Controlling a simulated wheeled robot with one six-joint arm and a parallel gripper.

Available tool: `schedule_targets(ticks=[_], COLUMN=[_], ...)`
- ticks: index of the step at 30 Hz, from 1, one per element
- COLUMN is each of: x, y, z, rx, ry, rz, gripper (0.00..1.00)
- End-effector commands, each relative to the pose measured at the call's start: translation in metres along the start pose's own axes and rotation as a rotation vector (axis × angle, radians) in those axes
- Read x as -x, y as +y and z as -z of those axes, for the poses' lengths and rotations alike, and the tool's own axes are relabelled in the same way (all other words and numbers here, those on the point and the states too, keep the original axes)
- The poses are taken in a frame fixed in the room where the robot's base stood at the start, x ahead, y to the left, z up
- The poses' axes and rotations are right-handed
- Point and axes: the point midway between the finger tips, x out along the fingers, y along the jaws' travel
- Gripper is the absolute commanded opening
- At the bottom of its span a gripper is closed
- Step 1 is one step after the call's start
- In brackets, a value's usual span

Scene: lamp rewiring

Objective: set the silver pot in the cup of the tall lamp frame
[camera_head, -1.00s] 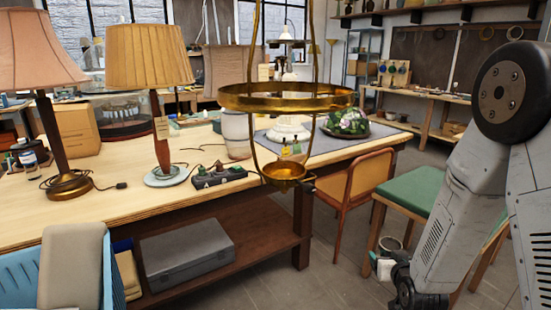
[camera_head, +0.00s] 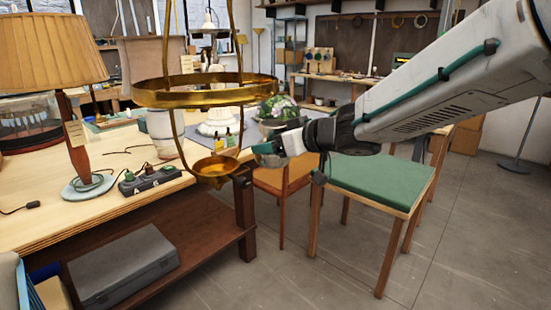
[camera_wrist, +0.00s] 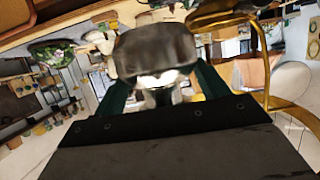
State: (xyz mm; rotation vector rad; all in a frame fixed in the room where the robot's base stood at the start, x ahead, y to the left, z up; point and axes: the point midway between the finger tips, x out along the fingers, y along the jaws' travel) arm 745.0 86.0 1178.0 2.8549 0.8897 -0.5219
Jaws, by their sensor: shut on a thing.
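The tall brass lamp frame (camera_head: 205,94) stands at the left of centre in the head view, with its wide ring above and its small cup (camera_head: 215,168) low between the side rods. My gripper (camera_head: 268,149) is to the right of the cup and a little higher. It is shut on the silver pot (camera_head: 279,128), which is apart from the frame. In the wrist view the pot (camera_wrist: 155,50) is a dark, blurred grey shape between the green fingers, and the brass frame (camera_wrist: 262,100) shows at the right. The pot's underside is not clear.
A flowering plant (camera_head: 278,104) is behind the pot. A green-seated chair (camera_head: 375,180) is below my arm. Floor at the right is open.

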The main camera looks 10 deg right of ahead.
Motion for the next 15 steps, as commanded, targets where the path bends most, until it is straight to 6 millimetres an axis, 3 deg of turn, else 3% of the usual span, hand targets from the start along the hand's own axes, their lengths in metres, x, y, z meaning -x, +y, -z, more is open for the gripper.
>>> schedule_targets(ticks=[1, 5, 9, 15], x=[0.013, 0.051, 0.081, 0.088], y=[-0.015, -0.060, -0.094, -0.101], z=[0.014, 0.030, 0.018, -0.012], rx=[0.029, 0.088, 0.121, 0.115], ry=[0.004, -0.016, -0.030, -0.032], rz=[0.046, 0.195, 0.300, 0.294], gripper=[0.42, 0.42, 0.42, 0.42])
